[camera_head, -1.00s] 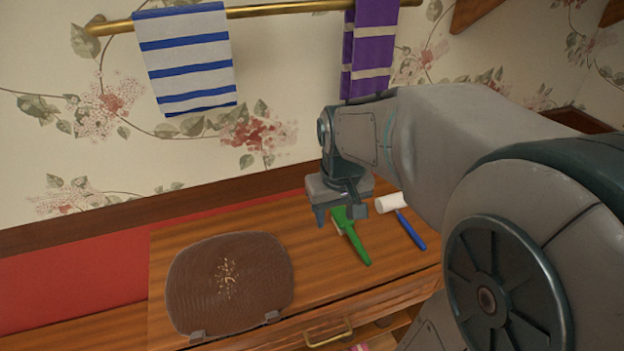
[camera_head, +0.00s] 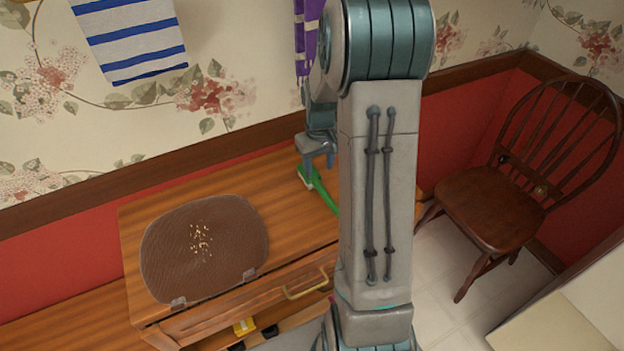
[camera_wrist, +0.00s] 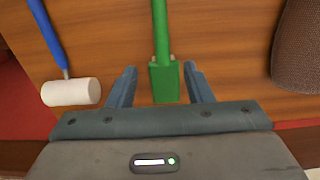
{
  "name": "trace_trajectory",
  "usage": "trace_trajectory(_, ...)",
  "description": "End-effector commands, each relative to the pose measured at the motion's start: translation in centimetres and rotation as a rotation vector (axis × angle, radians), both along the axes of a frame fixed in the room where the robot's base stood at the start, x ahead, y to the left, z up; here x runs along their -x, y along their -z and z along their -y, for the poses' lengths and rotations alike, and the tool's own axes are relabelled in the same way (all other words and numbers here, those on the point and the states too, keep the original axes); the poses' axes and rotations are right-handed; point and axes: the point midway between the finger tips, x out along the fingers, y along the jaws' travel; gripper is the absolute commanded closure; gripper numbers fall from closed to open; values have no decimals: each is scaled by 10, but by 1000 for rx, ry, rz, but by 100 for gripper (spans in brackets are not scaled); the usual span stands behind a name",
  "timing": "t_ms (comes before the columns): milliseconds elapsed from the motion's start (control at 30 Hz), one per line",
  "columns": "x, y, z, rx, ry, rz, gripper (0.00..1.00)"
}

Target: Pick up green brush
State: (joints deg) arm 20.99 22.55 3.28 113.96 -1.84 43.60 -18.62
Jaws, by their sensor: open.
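The green brush (camera_head: 325,193) lies on the wooden cabinet top, partly hidden behind my arm in the head view. In the wrist view the green brush (camera_wrist: 165,75) shows its green block end between my fingers, with its handle running away toward the top edge. My gripper (camera_wrist: 165,82) is open, with one finger on each side of the brush and a gap visible on both sides. In the head view my gripper (camera_head: 318,165) is over the brush's far end. I cannot tell its exact height above the wood.
A white-headed roller (camera_wrist: 72,92) with a blue handle lies left of the brush in the wrist view. A brown woven mat (camera_head: 165,245) with crumbs lies on the cabinet top (camera_head: 285,225). A wooden chair (camera_head: 490,205) stands right. The wall is close behind the cabinet.

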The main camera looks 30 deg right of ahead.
Motion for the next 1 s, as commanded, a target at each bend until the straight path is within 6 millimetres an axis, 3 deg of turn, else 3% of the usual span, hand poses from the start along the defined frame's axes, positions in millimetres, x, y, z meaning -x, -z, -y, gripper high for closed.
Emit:
trace_trajectory(333,0,31,-2,-1,1,-2,54)
trace_trajectory(600,0,66,-4,-1,1,-2,54)
trace_trajectory(933,-1,72,-4,0,0,1,54)
trace_trajectory(1000,-1,72,-4,0,0,1,73)
